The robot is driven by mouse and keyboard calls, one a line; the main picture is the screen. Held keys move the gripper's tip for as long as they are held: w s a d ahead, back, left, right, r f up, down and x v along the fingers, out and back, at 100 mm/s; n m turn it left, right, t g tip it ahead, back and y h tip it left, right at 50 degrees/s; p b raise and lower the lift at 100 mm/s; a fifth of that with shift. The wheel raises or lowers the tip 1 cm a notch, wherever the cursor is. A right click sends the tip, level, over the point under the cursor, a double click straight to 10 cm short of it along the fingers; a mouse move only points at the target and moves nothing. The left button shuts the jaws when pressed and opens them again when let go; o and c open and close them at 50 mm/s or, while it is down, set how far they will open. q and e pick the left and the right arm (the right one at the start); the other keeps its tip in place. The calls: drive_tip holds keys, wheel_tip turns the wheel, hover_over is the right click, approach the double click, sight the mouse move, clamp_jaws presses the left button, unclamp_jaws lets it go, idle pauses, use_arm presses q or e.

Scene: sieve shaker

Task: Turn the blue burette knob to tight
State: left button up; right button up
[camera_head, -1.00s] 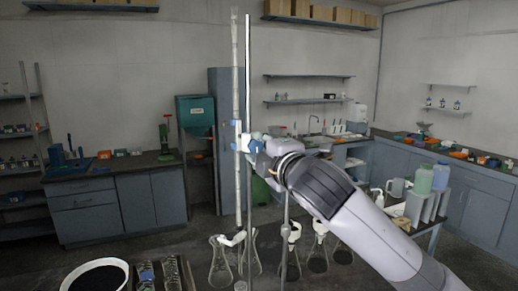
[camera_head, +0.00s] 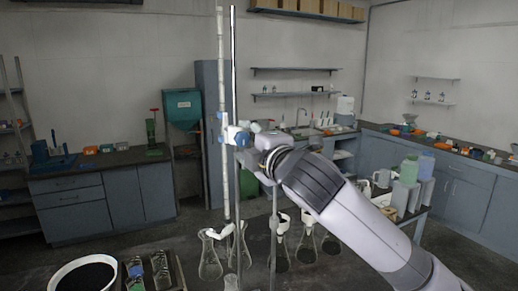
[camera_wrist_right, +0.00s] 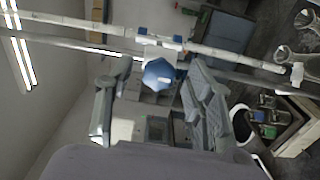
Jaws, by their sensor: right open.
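The burette is a long, thin, pale tube (camera_head: 221,60), standing upright beside a metal rod (camera_head: 233,70) in the head view. In the right wrist view the tube (camera_wrist_right: 90,22) runs across the top. The blue burette knob (camera_wrist_right: 158,73) faces the wrist camera, below a white and blue clamp part. My right gripper (camera_wrist_right: 160,72) is open, with one finger left and one right of the knob and visible gaps on both sides. In the head view my right gripper (camera_head: 240,137) is at the burette's middle; its fingers are hard to make out. My left gripper is not in view.
Several glass flasks (camera_head: 210,262) stand on the dark bench below the burette. A white-rimmed bowl (camera_head: 58,272) and a tray of small items are at the front left. Bottles and a jug (camera_head: 382,178) stand to the right, beyond my arm.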

drive_tip(key=v, duration=1.1)
drive_tip(key=shift+f, duration=0.1)
